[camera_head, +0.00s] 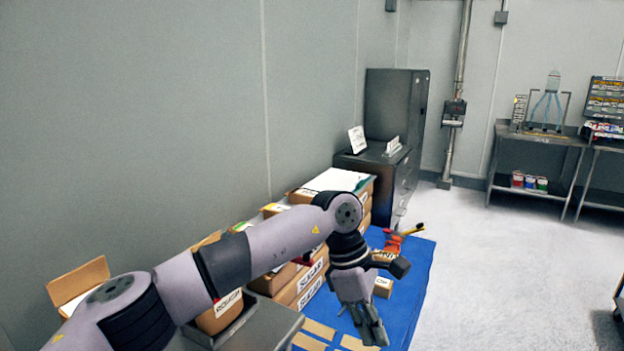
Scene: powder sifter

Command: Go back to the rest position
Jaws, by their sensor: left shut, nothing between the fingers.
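My left arm comes in from the lower left and reaches across the front. My left gripper (373,326) points down above the blue mat (419,270). Its fingers are shut, and I see nothing between them. My right gripper does not show.
Cardboard boxes, some marked sugar (311,285), stand along the wall behind my arm. A small red and yellow item (394,243) lies on the mat's far part. Dark cabinets (396,112) stand behind. Metal tables (535,145) are at the back right. The pale floor (500,260) is open.

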